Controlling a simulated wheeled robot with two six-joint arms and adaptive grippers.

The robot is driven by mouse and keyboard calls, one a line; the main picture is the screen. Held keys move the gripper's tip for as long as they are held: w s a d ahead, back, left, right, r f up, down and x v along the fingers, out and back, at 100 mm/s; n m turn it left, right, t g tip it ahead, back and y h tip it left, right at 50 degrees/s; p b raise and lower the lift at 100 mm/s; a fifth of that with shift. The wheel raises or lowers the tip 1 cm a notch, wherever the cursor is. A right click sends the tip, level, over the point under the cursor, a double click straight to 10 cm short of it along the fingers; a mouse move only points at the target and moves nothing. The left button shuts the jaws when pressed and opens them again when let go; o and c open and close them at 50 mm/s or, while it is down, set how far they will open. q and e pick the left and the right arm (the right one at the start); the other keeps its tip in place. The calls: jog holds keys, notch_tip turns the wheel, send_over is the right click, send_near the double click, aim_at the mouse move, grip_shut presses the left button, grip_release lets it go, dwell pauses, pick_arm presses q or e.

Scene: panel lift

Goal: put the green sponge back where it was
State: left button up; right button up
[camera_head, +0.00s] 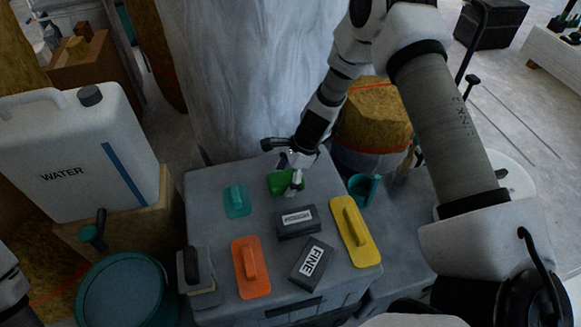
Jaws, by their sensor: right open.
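The green sponge (279,184) lies near the back middle of the grey box top, partly hidden by my right gripper. My right gripper (295,184) comes down from the upper right, its fingers open and at the sponge's right side. I cannot tell whether the fingers touch the sponge.
The grey box (215,232) also carries a teal float (237,201), an orange float (245,279), a yellow float (357,240), a dark block (292,229), a FINE block (312,262) and a black-handled tool (195,272). A water canister (70,150) stands left.

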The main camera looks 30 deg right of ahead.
jog(key=p+v, duration=0.5)
jog(key=v, duration=0.7)
jog(key=shift+f, duration=0.1)
